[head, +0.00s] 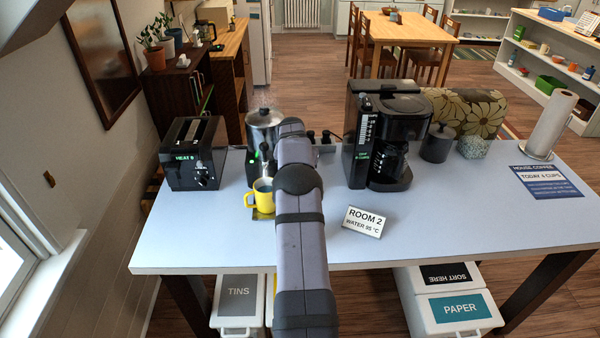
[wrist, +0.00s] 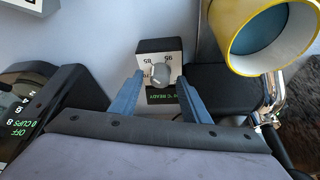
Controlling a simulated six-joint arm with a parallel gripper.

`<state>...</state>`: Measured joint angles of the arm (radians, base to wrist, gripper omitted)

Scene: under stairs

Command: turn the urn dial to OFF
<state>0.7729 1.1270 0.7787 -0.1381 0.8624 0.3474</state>
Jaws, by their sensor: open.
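The urn (head: 264,127) is a silver pot on a dark base behind my arm in the head view, which hides much of it. The wrist view shows the urn dial (wrist: 159,74), a small grey knob on a pale face with numbers, some reading 95 and 85. A dark display with green text ending in READY (wrist: 160,96) lies beside it. My gripper (wrist: 160,84) is open, its two blue fingers on either side of the dial. I cannot tell whether they touch it. OFF is not legible on this dial, and its pointer direction is unclear.
A yellow mug (head: 263,194) stands close to the urn; it also shows in the wrist view (wrist: 262,40). A toaster (head: 194,153) is left, a coffee maker (head: 388,135) right.

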